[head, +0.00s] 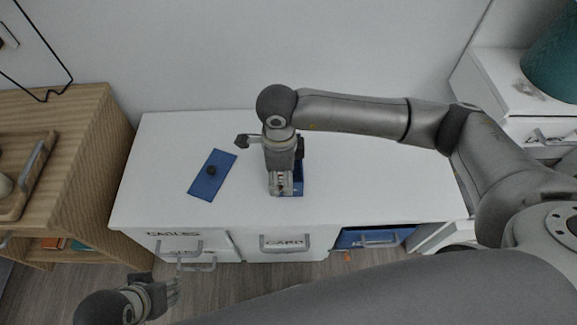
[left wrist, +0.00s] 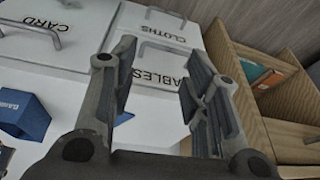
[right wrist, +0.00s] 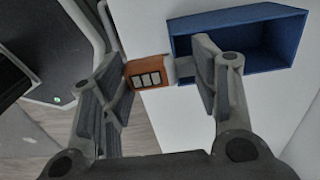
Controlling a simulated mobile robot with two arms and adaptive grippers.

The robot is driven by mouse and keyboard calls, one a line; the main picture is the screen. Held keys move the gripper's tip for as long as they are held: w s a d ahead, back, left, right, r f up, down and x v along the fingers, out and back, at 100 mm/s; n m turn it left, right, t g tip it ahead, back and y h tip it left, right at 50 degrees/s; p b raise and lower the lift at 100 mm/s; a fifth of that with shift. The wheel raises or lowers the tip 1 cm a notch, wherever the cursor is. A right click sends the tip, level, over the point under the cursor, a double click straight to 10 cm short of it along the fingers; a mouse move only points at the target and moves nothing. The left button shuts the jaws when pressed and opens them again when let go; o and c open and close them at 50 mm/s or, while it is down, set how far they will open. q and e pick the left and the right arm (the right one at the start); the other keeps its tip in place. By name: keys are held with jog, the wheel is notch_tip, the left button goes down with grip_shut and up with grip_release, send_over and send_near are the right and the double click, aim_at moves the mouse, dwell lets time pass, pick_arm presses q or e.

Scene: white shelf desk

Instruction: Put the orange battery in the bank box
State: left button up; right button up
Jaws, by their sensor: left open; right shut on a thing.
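The orange battery (right wrist: 148,72) shows in the right wrist view between the fingers of my right gripper (right wrist: 160,82), which is shut on it. Its grey end points toward the blue bank box (right wrist: 235,16), whose open side shows beside the right finger. In the head view my right gripper (head: 283,191) points down over the desk at the bank box (head: 299,183) and partly covers it; the battery is hard to make out there. The box also shows in the left wrist view (left wrist: 22,117). My left gripper (head: 170,291) is open and empty in front of the desk; its spread fingers show in its wrist view (left wrist: 158,85).
Labelled drawers line the desk front; a blue one (head: 352,238) is at the right. A wooden shelf (head: 110,135) stands at the left. The desktop right of the box is clear.

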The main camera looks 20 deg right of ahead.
jog(key=w+d+f, duration=0.1)
jog(key=w+d+f+b, duration=0.1)
jog(key=w+f, duration=0.1)
jog(key=w+d+f, duration=0.1)
jog(key=w, duration=0.1)
jog(key=shift+w+f, duration=0.15)
jog(key=shift+w, duration=0.05)
jog(key=w+f, duration=0.1)
jog(key=w+d+f+b, duration=0.1)
jog(key=f, duration=0.1)
jog(key=shift+w, duration=0.2)
jog(key=shift+w+d+f, duration=0.2)
notch_tip(320, 180, down, 3)
jog(key=shift+w+f+b, duration=0.1)
jog(key=shift+f+b, duration=0.05)
jog(key=shift+b, duration=0.5)
pick_arm(q)
jog(key=w+d+r+t, duration=0.1)
jog(key=w+t, duration=0.1)
jog(key=w, duration=0.3)
jog(key=w+d+r+t+h, duration=0.1)
jog(key=w+d+t, duration=0.1)
jog(key=w, duration=0.3)
jog(key=shift+r+t, duration=0.15)
jog(key=shift+t, duration=0.55)
jog(key=shift+d, duration=0.1)
